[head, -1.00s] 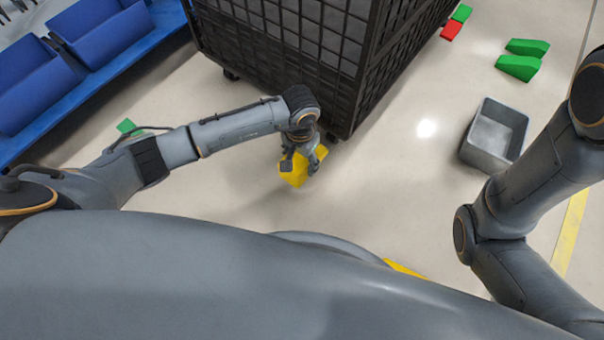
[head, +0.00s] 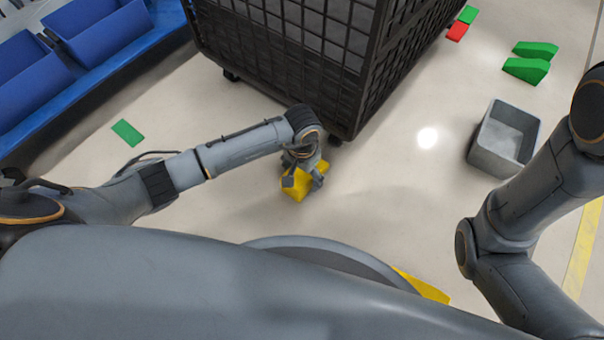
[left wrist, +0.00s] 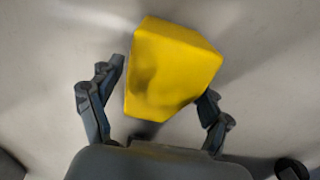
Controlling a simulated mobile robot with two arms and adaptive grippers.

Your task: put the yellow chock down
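The yellow chock (head: 298,191) is low by the floor near the black cage cart's bottom corner, and it fills the middle of the left wrist view (left wrist: 168,72). My left gripper (head: 304,180) is over it with a finger on each side. In the left wrist view the gripper (left wrist: 163,82) has its fingers spread. A narrow gap shows between the left finger and the chock, while the right finger is close against or touching its lower right edge. My right arm shows at the right, but its gripper is out of view.
The black mesh cage cart (head: 300,50) stands just beyond the chock. A grey bin (head: 503,138) is at the right. Green wedges (head: 528,67), a red block (head: 457,31) and blue bins (head: 85,30) lie farther off. A yellow piece (head: 425,286) is partly hidden by my body.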

